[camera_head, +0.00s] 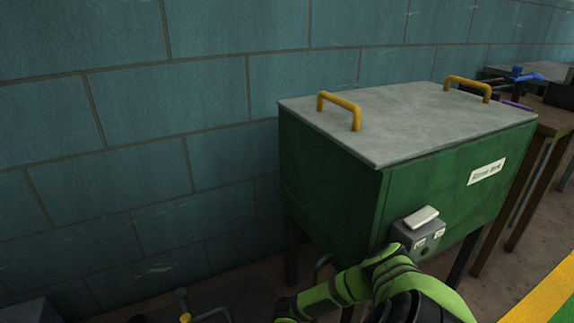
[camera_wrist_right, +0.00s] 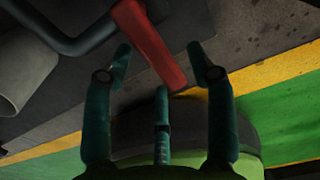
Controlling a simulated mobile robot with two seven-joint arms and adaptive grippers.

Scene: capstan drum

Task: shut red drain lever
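The red drain lever (camera_wrist_right: 150,42) shows only in the right wrist view, as a flat red bar slanting from the top middle down towards my fingers. My right gripper (camera_wrist_right: 160,60) is open, with its dark teal fingers spread on both sides of the lever's lower end and a third finger below it. I cannot tell whether any finger touches the lever. In the head view, a green arm of mine reaches in at the bottom in front of the green tank (camera_head: 330,175); its gripper is hidden there. My left gripper is in neither view.
The tank has a grey lid (camera_head: 400,125) with two yellow handles, and a grey switch box (camera_head: 420,235) on its front. A dark pipe (camera_wrist_right: 75,40) and a pale cylinder (camera_wrist_right: 22,85) lie left of the lever. A wooden table (camera_head: 550,118) stands at right.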

